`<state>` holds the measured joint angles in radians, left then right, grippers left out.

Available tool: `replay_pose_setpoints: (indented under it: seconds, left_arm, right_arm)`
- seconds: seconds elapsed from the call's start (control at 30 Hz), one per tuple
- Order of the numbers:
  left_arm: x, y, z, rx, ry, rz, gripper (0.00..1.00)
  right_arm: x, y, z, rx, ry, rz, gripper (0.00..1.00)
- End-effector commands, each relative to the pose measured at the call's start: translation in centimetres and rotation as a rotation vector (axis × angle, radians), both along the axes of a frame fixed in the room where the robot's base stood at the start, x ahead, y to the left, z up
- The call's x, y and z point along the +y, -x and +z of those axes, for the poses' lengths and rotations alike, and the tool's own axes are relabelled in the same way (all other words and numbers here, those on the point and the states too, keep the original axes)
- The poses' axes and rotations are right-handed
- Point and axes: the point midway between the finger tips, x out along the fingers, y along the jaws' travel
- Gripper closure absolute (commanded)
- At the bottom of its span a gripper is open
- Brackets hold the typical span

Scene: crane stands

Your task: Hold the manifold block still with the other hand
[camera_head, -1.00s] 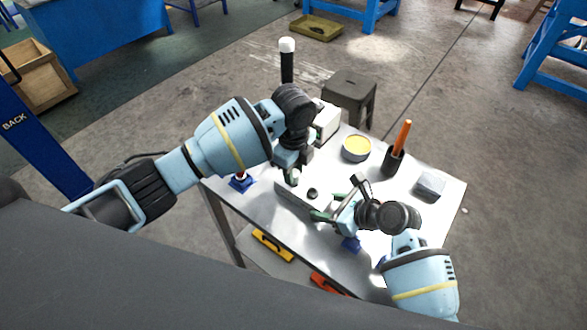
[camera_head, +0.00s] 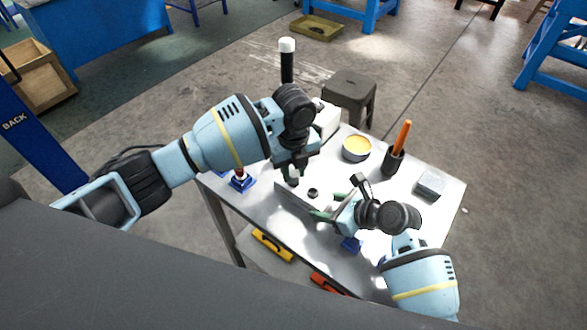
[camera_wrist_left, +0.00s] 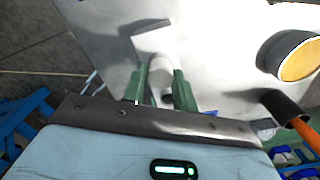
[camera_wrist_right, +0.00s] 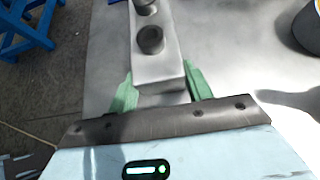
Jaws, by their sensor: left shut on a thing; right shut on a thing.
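The manifold block (camera_head: 283,193) is a long grey bar on the metal table, with a dark round knob (camera_head: 312,193) on top. My right gripper (camera_head: 331,207) is shut on its near right end. In the right wrist view, the green fingers sit on both sides of the block (camera_wrist_right: 158,68), with the dark knob (camera_wrist_right: 150,40) beyond them. My left gripper (camera_head: 291,176) is over the block's left part, shut on a pale round fitting. That fitting (camera_wrist_left: 160,72) shows between the green fingers in the left wrist view; whether it touches the block is unclear.
The table (camera_head: 330,238) also bears a tin with yellow contents (camera_head: 356,148), a black cup with an orange handle (camera_head: 392,161), a small grey block (camera_head: 431,184) and a blue-based stand (camera_head: 242,182). A stool (camera_head: 349,92) stands behind.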

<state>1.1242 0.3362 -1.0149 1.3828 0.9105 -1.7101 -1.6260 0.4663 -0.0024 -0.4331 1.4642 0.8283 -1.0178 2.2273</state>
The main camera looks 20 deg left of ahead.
Motion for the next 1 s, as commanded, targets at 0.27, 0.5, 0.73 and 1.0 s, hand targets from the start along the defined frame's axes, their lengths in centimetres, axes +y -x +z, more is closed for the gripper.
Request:
replay_pose_setpoints:
  seconds: [0.27, 0.5, 0.73, 1.0]
  left_arm:
    - [0.17, -0.13, 0.04, -0.003, -0.003, -0.306, 1.00]
    - [0.13, -0.10, 0.03, -0.002, -0.002, -0.372, 1.00]
    - [0.14, -0.11, 0.04, -0.002, -0.002, -0.396, 1.00]
    - [0.13, -0.11, 0.03, -0.002, -0.003, -0.691, 1.00]
  right_arm:
    - [-0.03, 0.03, -0.04, 0.001, 0.002, 0.001, 0.81]
    - [-0.04, 0.04, -0.04, 0.001, 0.002, 0.001, 0.81]
    - [-0.03, 0.03, -0.04, 0.001, 0.002, 0.001, 0.81]
    - [-0.04, 0.04, -0.04, 0.001, 0.001, 0.001, 0.81]
